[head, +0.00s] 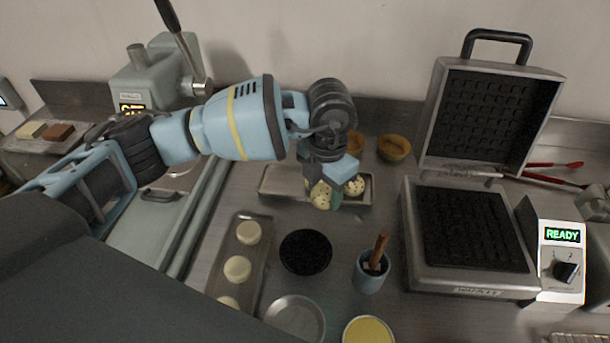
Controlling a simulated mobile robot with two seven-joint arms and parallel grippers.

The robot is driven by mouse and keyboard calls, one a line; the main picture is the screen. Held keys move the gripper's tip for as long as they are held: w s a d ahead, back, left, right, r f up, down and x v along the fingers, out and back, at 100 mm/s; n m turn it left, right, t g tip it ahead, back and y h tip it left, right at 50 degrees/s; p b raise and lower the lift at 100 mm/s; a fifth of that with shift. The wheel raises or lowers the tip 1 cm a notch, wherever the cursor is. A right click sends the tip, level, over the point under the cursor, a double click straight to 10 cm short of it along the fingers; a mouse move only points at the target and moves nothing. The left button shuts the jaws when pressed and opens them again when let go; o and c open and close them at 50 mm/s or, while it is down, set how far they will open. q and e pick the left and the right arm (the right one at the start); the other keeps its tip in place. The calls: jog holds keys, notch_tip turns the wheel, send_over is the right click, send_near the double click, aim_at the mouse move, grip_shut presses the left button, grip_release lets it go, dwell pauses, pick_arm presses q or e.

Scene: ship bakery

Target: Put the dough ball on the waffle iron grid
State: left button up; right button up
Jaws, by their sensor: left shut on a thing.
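My left gripper (338,190) reaches in from the left and points down over the back tray (280,186). It is shut on a pale, dark-speckled dough ball (321,194). Another speckled ball (354,186) shows just right of the fingers. The fingers partly hide both balls, and I cannot tell whether the held one is clear of the tray. The waffle iron stands open at the right, its lid (490,115) upright and its dark lower grid (470,228) bare. My right gripper is not in view.
A tray (242,266) of plain dough balls lies at front left. The iron's control box (556,262) reads READY. Red-handled tongs (552,165) lie behind it.

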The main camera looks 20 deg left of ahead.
pick_arm(q)
jog(key=shift+s+d+r, duration=0.1)
jog(key=shift+s+d, duration=0.15)
jog(key=shift+d, duration=0.4)
jog(key=shift+s+d+r, duration=0.1)
jog(key=shift+s+d, duration=0.15)
jog(key=shift+d, duration=0.35)
